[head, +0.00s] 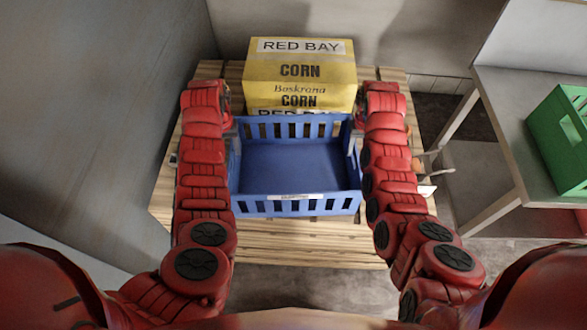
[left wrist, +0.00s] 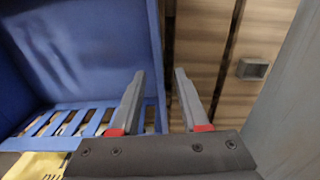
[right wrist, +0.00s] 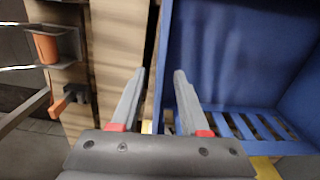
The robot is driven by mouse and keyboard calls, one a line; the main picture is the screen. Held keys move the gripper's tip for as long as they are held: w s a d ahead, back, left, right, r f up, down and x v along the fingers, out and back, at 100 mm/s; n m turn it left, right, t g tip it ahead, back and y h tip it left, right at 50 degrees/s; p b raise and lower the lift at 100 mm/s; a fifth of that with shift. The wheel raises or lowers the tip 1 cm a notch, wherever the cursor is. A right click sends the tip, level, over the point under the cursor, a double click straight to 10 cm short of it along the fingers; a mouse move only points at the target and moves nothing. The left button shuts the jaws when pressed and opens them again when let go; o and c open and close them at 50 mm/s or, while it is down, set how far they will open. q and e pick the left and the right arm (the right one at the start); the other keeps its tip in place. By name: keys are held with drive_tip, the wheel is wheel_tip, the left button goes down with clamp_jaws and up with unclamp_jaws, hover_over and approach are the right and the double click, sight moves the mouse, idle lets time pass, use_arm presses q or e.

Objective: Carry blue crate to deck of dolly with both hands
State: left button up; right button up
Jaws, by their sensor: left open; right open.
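The blue crate (head: 292,165) is empty, with slotted end walls, and sits level over a slatted wooden platform (head: 300,240). My left gripper (head: 234,150) is at its left side. In the left wrist view its open fingers (left wrist: 160,72) straddle the crate's side wall (left wrist: 154,45), one inside and one outside. My right gripper (head: 354,145) is at the right side. In the right wrist view its open fingers (right wrist: 160,72) straddle the other wall (right wrist: 163,50) likewise. Whether any finger touches is unclear. I cannot identify a dolly.
A yellow corn box (head: 300,75) stands right behind the crate. A grey wall (head: 90,110) is close on the left. At the right a grey table (head: 500,110) holds a green crate (head: 560,135). An orange cup-like item (right wrist: 46,46) sits in a holder beside the platform.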

sight(234, 161)
use_arm(q)
drive_tip(key=shift+f, duration=2.8)
use_arm(e)
drive_tip(key=shift+f, duration=2.85)
use_arm(q)
clamp_jaws()
use_arm(e)
clamp_jaws()
